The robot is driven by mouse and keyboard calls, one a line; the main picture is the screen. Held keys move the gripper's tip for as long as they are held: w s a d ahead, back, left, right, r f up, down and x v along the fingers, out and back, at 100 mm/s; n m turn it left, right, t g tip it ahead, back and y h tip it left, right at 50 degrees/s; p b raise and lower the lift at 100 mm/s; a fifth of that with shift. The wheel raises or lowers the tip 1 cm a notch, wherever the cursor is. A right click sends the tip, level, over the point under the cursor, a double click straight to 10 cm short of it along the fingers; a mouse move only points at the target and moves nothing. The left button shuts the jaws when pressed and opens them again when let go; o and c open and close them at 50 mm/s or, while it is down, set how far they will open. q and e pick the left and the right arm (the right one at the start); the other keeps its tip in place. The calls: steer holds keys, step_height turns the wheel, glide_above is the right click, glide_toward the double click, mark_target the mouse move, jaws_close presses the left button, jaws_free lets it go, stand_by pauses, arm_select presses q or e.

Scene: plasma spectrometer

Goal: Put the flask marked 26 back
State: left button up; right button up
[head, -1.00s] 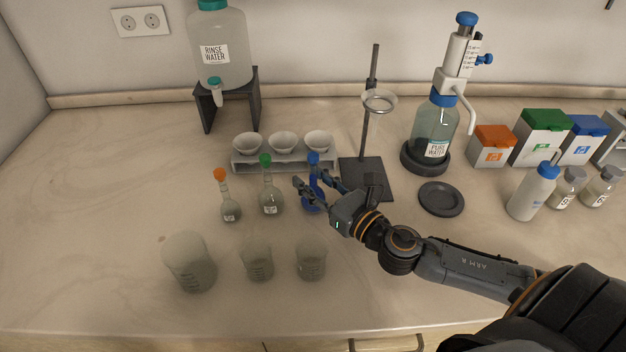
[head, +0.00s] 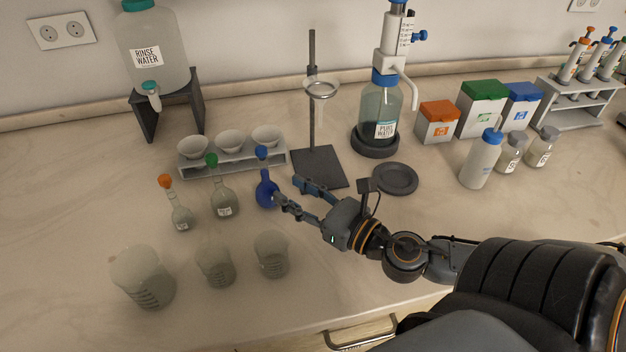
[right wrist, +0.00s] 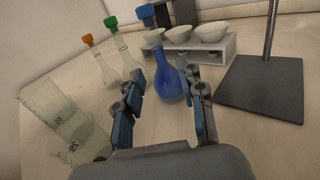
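Three stoppered volumetric flasks stand upright on the bench: one with an orange stopper (head: 181,217), one with a green stopper (head: 224,203) and a blue glass one with a blue stopper (head: 266,192). Their labels are too small to read, so I cannot tell which is marked 26. My right gripper (head: 287,190) is open and empty, just right of the blue flask. In the right wrist view the blue flask (right wrist: 171,82) stands just beyond the spread fingers (right wrist: 168,95). My left gripper is out of view.
A grey rack with white bowls (head: 232,158) is behind the flasks. Beakers (head: 272,256) stand in front. A ring stand (head: 318,167), a round black plate (head: 395,178) and a dispenser bottle (head: 381,108) are behind and right of my gripper.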

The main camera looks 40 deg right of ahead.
steer(key=shift+b+v, duration=0.5)
steer(key=shift+v, duration=1.5)
